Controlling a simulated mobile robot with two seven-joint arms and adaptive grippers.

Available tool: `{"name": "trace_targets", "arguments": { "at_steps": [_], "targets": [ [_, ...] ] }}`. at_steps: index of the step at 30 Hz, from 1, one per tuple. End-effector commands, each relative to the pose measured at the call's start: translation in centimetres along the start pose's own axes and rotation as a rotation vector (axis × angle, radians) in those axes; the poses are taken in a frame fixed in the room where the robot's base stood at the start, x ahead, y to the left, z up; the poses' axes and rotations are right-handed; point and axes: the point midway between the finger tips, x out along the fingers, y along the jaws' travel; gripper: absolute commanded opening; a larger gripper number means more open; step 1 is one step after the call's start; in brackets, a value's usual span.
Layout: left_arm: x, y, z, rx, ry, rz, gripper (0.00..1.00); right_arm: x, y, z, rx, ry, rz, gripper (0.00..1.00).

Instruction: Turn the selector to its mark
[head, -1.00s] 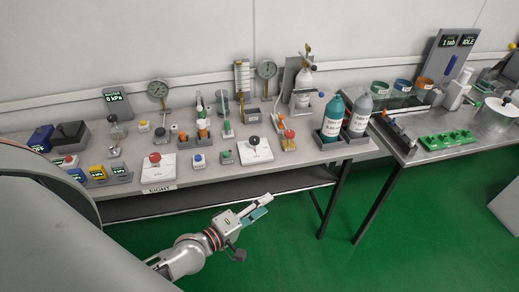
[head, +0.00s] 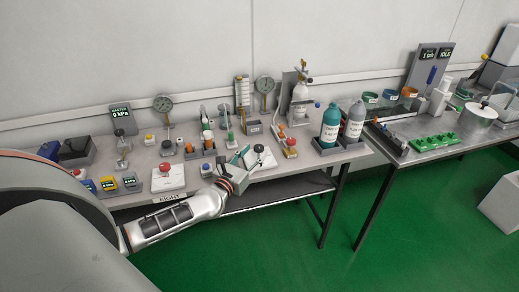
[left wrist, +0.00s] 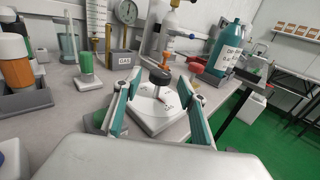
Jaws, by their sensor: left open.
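The selector is a black knob (head: 259,149) on a white plate at the bench's front edge. In the left wrist view the knob (left wrist: 160,76) stands above the white plate (left wrist: 152,112), which carries dark lettering and a small red mark. My left gripper (head: 248,159) is open at the front of the selector. In the left wrist view its two teal fingers (left wrist: 159,84) lie either side of the plate, with the knob seen between their tips. I see no contact with the knob. My right gripper is not in view.
A red mushroom button (head: 165,168) on a white plate is to the left. A red-topped lever block (head: 289,148) is close on the right, with teal (head: 330,124) and grey bottles (head: 353,121) beyond. A green-topped cylinder (left wrist: 86,68) stands left of the fingers.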

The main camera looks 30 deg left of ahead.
Motion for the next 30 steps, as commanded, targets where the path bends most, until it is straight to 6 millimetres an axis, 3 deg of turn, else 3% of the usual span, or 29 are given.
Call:
{"name": "trace_targets", "arguments": {
  "at_steps": [9,20,24,25,30],
  "targets": [
    [3.5,-0.1,-0.1,0.001,0.001,-0.001,0.42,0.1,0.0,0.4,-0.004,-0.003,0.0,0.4],
    [3.9,-0.1,-0.1,0.002,0.001,-0.002,0.42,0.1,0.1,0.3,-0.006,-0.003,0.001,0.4],
    [3.9,-0.1,-0.1,0.002,0.001,-0.002,0.08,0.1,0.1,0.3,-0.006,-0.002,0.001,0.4],
    [3.9,-0.1,-0.1,0.002,0.001,-0.002,0.03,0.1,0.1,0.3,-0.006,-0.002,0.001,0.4],
    [3.9,-0.1,-0.1,0.002,0.001,-0.001,0.03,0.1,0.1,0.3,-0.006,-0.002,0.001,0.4]
  ]
}}
